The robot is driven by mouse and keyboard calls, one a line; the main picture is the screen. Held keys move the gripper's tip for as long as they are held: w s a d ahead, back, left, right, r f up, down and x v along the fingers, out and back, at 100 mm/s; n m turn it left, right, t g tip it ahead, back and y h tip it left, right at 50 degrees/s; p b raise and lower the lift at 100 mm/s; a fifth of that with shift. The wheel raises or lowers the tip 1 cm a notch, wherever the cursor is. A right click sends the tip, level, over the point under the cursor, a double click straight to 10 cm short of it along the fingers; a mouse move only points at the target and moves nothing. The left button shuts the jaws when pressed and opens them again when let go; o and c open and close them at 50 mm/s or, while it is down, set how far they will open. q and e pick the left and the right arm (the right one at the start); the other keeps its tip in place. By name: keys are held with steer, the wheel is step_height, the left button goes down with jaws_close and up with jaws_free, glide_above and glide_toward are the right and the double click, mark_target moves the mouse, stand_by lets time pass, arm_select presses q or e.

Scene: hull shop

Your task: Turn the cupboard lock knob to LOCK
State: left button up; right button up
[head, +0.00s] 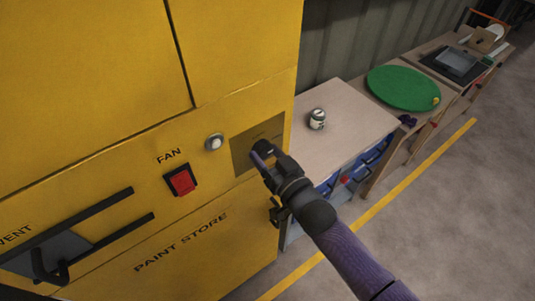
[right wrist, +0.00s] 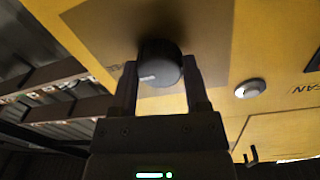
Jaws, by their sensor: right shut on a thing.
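The yellow paint store cupboard (head: 95,150) fills the left of the head view. Its round black lock knob (right wrist: 159,64) sits on a darker square plate (head: 240,158) at the cupboard's right edge. My right gripper (head: 262,152) reaches the plate from the lower right. In the right wrist view its two fingers (right wrist: 160,90) are on either side of the knob, shut on it. A small pale mark shows on the knob's face. The lettering on the plate is too dark and covered to read. My left gripper is in neither view.
A red FAN switch (head: 181,181) and a round pale button (head: 214,142) are left of the plate. A vent slide with black rails (head: 90,235) is at lower left. A bench (head: 345,115) with a small jar (head: 317,119) stands right, beyond it a green disc (head: 402,88).

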jaws_close()
steer(key=n, duration=0.8)
steer(key=shift+n+b, duration=0.3)
steer(key=shift+b, duration=0.1)
steer(key=n+b, duration=0.1)
steer(key=n, duration=0.4)
steer(key=shift+d+f+n+y, duration=0.1)
steer(key=shift+n+y, duration=0.2)
steer(key=shift+y, duration=0.1)
steer(key=shift+n+b, duration=0.35)
steer(key=shift+n, duration=1.65)
steer(key=shift+c, duration=0.6)
jaws_free()
steer(key=shift+n, duration=0.3)
jaws_close()
